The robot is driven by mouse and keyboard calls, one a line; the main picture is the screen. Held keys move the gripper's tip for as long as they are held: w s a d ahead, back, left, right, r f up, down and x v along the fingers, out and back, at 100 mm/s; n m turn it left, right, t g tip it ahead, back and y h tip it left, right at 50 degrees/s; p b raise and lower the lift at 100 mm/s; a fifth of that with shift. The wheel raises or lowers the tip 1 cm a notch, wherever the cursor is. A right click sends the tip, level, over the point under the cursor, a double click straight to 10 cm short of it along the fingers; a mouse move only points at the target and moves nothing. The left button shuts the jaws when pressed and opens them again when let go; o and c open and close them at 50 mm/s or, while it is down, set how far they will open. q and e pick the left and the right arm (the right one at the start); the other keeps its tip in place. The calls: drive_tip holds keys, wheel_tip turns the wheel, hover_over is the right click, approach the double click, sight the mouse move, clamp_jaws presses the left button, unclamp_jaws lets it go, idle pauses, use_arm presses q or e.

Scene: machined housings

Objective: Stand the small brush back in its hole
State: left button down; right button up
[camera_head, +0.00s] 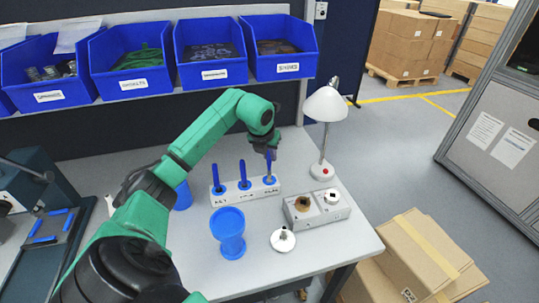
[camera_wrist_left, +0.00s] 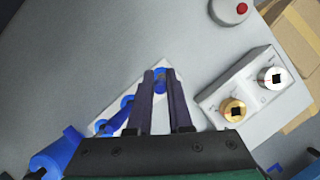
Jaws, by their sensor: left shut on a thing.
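The white brush holder (camera_head: 245,188) stands on the grey table and also shows in the wrist view (camera_wrist_left: 104,119). Two blue-handled brushes stand in its left hole (camera_head: 216,174) and middle hole (camera_head: 243,172). My left gripper (camera_head: 271,153) is above the holder's right end, and its fingers also show in the left wrist view (camera_wrist_left: 160,85). It is shut on the small brush (camera_wrist_left: 160,74), a blue piece between the fingertips. The brush looks upright at the right hole; the fingers partly hide it, and I cannot tell how deep it sits. My right gripper is not in view.
A blue cup (camera_head: 229,232) stands in front of the holder. A grey block with a brass and a silver part (camera_head: 318,215) is to the right. A white lamp (camera_head: 325,110) stands behind it.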

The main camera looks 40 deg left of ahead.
use_arm(q)
drive_tip(key=shift+f+b, duration=0.35)
drive_tip(key=shift+f, duration=0.1)
idle(0.4)
drive_tip(key=shift+f+b, duration=0.9)
drive_tip(key=shift+f, duration=0.25)
idle(0.5)
drive_tip(key=c, duration=0.8)
unclamp_jaws()
drive_tip(key=shift+o, duration=0.2)
drive_tip(key=b+v, duration=0.1)
drive_tip(key=v, duration=1.3)
drive_tip(key=shift+r+b, duration=0.25)
drive_tip(key=shift+b, duration=0.15)
